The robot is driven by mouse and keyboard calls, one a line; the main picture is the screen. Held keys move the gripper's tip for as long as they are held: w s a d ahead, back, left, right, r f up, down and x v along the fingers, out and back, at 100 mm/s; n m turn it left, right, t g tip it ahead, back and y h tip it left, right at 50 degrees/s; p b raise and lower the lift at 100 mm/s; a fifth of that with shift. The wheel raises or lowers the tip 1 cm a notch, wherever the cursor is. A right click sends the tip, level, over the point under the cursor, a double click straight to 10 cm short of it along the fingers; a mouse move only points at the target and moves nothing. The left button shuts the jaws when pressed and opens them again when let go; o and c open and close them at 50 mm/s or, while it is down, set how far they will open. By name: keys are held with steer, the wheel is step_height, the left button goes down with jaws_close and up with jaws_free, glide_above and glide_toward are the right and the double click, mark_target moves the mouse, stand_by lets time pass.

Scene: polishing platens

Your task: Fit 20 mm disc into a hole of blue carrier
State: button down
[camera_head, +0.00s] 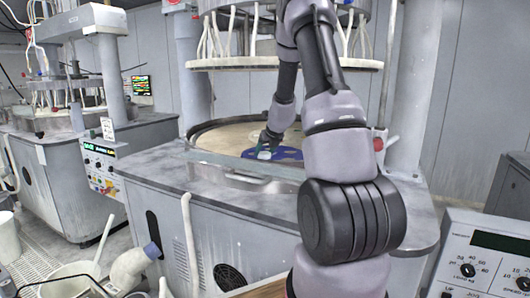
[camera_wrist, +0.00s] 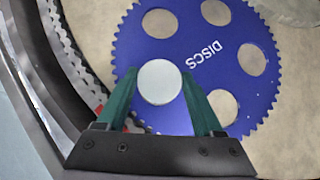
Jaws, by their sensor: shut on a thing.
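The blue carrier (camera_wrist: 205,60) is a toothed plate lettered "DISCS", with several round holes showing the tan platen beneath. In the head view the carrier (camera_head: 290,154) lies on the platen, partly behind my arm. My gripper (camera_wrist: 159,78) is over the carrier, its green fingers shut on the 20 mm disc (camera_wrist: 160,83). The disc is pale grey and round, its flat face towards the wrist camera. It covers part of the carrier; I cannot tell whether a hole lies under it or how high it is. In the head view my gripper (camera_head: 267,142) is small and the disc cannot be made out clearly.
The tan platen (camera_head: 225,136) sits inside a raised round rim; a toothed ring (camera_wrist: 70,50) runs along the carrier's left side in the wrist view. An upper plate with white hoses (camera_head: 235,62) hangs above. A control box (camera_head: 485,250) stands at lower right.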

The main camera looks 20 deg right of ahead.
steer(key=shift+f, duration=0.3)
steer(key=shift+f, duration=0.35)
steer(key=shift+f, duration=0.2)
jaws_free()
steer(key=v, duration=1)
steer(key=shift+s+r, duration=0.25)
steer(key=shift+s, duration=0.05)
